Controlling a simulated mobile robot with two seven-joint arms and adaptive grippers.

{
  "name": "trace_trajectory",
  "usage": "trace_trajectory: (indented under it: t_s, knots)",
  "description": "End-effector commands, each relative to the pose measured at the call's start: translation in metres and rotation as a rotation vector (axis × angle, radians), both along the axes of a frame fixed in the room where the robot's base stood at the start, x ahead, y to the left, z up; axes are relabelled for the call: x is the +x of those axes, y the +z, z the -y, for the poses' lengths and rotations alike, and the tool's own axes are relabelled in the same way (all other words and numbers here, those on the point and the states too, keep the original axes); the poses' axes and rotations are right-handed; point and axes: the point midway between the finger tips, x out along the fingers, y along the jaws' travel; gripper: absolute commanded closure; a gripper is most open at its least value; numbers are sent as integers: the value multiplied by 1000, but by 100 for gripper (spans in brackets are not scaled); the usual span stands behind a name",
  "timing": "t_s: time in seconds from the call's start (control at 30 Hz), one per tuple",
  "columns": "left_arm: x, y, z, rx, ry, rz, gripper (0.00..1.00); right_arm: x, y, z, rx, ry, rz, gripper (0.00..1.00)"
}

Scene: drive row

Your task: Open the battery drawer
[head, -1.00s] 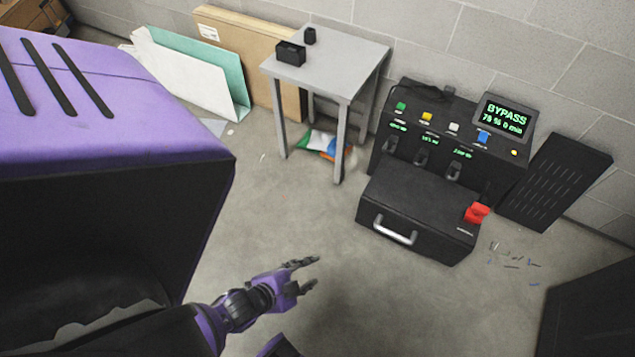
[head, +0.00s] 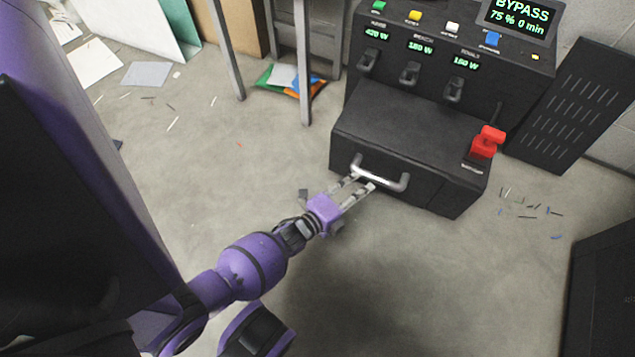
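The battery drawer (head: 432,189) is the black front of the low box below the control panel, at the right of centre. No gap shows around its front. A silver bar handle (head: 385,183) is fixed across it. My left gripper (head: 361,183) is at the left part of the handle, its two grey fingers apart and pointing at the bar. I cannot tell whether the fingers touch the bar or are just in front of it. My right gripper is not in view.
A red switch (head: 487,142) stands on the box's right side. Above are the panel with black levers (head: 410,73) and a screen (head: 522,14) reading BYPASS. A dark slotted panel (head: 577,110) leans at the right. Small scraps (head: 528,210) lie on the floor. Floor before the drawer is clear.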

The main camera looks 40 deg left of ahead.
Motion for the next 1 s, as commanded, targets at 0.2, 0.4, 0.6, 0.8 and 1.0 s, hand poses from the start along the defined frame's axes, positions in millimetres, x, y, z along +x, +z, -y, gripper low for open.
trace_trajectory:
  t_s: [0.2,0.4,0.6,0.8,1.0]
  knots:
    - [32,-6,5,1,-2,3,62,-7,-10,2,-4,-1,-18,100]
    - [60,-12,8,1,-1,1,62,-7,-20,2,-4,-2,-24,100]
    - [73,-13,9,0,-1,1,62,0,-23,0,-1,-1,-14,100]
    - [74,-13,9,0,0,1,62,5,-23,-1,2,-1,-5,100]
    - [73,-13,9,0,0,0,82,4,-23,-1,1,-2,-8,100]
